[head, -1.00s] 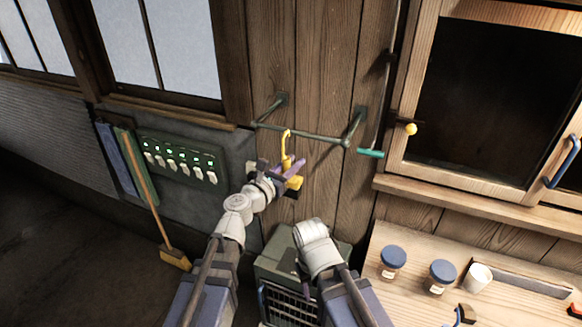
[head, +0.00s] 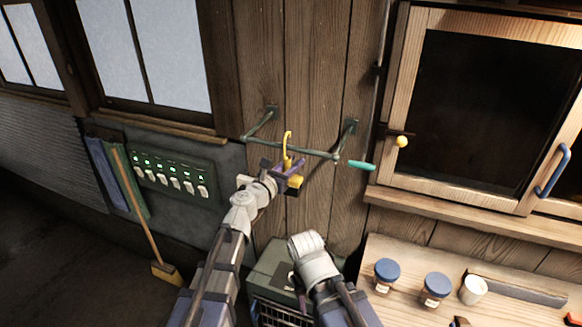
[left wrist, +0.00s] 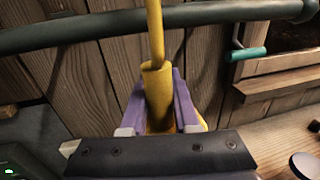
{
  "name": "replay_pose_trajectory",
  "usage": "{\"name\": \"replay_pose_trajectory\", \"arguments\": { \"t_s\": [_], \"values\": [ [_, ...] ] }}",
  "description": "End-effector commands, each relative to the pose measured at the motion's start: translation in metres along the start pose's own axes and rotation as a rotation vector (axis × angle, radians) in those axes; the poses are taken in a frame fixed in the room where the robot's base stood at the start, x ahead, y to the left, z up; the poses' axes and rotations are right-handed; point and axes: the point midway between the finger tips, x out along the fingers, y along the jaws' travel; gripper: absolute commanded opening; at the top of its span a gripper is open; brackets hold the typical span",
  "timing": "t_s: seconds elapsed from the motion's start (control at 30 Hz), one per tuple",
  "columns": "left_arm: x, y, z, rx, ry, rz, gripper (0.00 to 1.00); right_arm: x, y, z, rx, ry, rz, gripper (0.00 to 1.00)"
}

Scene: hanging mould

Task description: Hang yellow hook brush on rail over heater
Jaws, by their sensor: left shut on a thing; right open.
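The yellow hook brush (head: 287,140) is upright in my left gripper (head: 287,170), which is shut on its handle. Its hook is at the height of the green rail (head: 300,147) and overlaps it in the head view; I cannot tell whether they touch. In the left wrist view the brush's yellow handle (left wrist: 156,85) stands between the purple fingers, and its thin shaft crosses in front of the rail (left wrist: 90,27). The heater (head: 268,275) stands below, partly hidden by my right arm.
A teal-handled crank (head: 361,165) hangs just right of the rail. A switch panel (head: 172,177) and a broom (head: 140,210) are at the left. A bench (head: 400,255) with blue-lidded jars (head: 387,270) and a white cup (head: 473,289) is at the right, below a wooden cabinet (head: 450,190).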

Motion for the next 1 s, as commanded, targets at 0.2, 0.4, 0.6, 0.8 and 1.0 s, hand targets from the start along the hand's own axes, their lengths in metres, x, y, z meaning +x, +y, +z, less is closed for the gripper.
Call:
{"name": "replay_pose_trajectory", "arguments": {
  "t_s": [0.2,0.4,0.6,0.8,1.0],
  "values": [
    [0.003,0.002,-0.016,0.0,0.0,0.0,0.0,0.016,-0.002,-0.001,0.0,0.0,0.0,0.5],
    [0.003,0.003,-0.026,0.0,0.0,0.0,0.0,0.025,-0.002,-0.002,0.0,0.0,0.0,0.5],
    [0.003,0.004,-0.026,0.0,0.0,0.0,0.0,0.026,-0.003,-0.002,0.0,0.0,0.0,0.5],
    [0.003,0.004,-0.026,0.0,0.0,0.0,0.34,0.026,-0.002,-0.002,0.0,0.0,0.0,0.5],
    [0.003,0.004,-0.026,0.0,0.0,0.0,0.57,0.026,-0.002,-0.002,0.0,0.0,0.0,0.5]
  ]
}}
